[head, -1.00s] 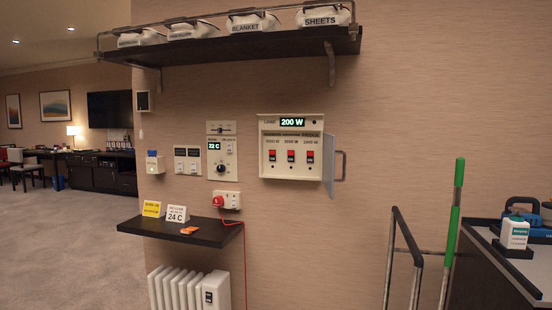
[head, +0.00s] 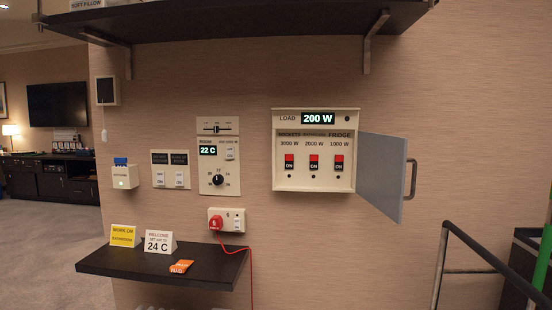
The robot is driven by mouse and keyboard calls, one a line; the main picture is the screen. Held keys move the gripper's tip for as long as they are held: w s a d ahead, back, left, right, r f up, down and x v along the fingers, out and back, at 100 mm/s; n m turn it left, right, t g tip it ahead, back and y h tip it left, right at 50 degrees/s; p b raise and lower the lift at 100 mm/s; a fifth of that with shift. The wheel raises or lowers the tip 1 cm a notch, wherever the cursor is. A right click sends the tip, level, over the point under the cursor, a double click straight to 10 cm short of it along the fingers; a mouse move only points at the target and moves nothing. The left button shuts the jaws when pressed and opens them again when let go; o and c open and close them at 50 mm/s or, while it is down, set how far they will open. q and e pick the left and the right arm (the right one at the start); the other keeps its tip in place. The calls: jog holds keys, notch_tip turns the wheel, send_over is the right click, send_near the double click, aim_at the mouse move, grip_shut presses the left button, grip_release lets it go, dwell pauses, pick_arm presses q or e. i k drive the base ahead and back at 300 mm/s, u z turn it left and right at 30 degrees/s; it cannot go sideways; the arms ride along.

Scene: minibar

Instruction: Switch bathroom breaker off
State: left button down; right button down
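The breaker box (head: 282,150) is on the wall right of centre, with its grey door (head: 381,177) swung open to the right. Three red-topped switches sit in it, each showing ON. The middle breaker (head: 314,163) is under 2000 W; its dim name label is hard to read but seems to say bathroom. The left breaker (head: 289,163) is under 3000 W, and the right breaker (head: 338,163) is under 1000 W and the word fridge. The load display (head: 318,118) reads 200 W. Neither of my grippers shows.
A thermostat panel (head: 219,160) reading 22 C and a switch plate (head: 171,171) are left of the box. Below is a socket (head: 228,220) with a red plug and a dark shelf (head: 200,262) with cards. An upper shelf (head: 240,28) overhangs. A metal rail (head: 470,240) stands lower right.

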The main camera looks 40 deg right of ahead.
aim_at(313, 159)
jog(key=z, duration=0.5)
jog(key=i, duration=1.1)
jog(key=z, duration=1.45)
jog(key=i, duration=0.5)
jog(key=z, duration=0.55)
